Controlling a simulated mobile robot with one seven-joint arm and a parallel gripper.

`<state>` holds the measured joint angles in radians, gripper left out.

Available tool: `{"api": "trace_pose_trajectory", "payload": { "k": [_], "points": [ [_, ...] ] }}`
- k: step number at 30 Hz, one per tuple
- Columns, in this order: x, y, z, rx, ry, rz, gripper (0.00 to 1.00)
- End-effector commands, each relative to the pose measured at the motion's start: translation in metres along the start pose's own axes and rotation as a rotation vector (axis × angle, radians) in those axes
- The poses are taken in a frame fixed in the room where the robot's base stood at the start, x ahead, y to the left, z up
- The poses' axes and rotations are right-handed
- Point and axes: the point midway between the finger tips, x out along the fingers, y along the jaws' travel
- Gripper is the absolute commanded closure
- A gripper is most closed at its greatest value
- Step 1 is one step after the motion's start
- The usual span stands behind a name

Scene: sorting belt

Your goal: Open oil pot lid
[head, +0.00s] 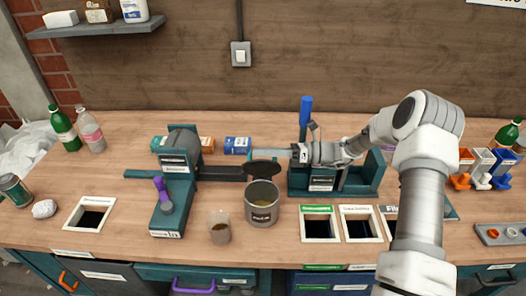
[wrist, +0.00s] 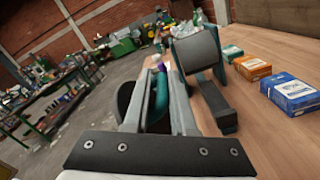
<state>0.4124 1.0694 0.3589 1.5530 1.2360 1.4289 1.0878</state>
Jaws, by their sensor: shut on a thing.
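The oil pot (head: 262,213) is a grey metal can with a label, standing on the wooden bench with its mouth showing yellowish liquid. Its dark round lid (head: 264,168) is raised and tilted above the back of the rim. My gripper (head: 254,152) reaches in from the right, level, just above and behind the lid. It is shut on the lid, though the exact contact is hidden. In the wrist view my fingers (wrist: 160,72) point forward, and a dark round shape (wrist: 124,95) shows beside the left finger.
A teal press with a purple lever (head: 161,190) stands left of the pot. A small cup (head: 220,228) stands in front of it. A teal stand with a blue handle (head: 306,112) is at the right. Small boxes (head: 237,145) lie behind. Labelled bench openings (head: 319,210) are front right.

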Motion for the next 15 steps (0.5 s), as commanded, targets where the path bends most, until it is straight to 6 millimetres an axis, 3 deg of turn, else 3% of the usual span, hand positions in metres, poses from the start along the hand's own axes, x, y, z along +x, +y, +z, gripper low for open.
{"api": "trace_pose_trajectory", "payload": {
  "k": [1, 3, 4, 7, 15],
  "points": [
    [-0.0027, -0.0041, -0.012, 0.012, 0.016, -0.012, 1.0],
    [-0.0026, -0.004, -0.0121, 0.012, 0.016, -0.012, 1.0],
    [-0.0026, -0.0039, -0.0122, 0.012, 0.015, -0.012, 0.72],
    [-0.0026, -0.0039, -0.0119, 0.012, 0.016, -0.012, 0.54],
    [-0.0026, -0.0037, -0.0091, 0.009, 0.013, -0.013, 0.53]
  ]
}}
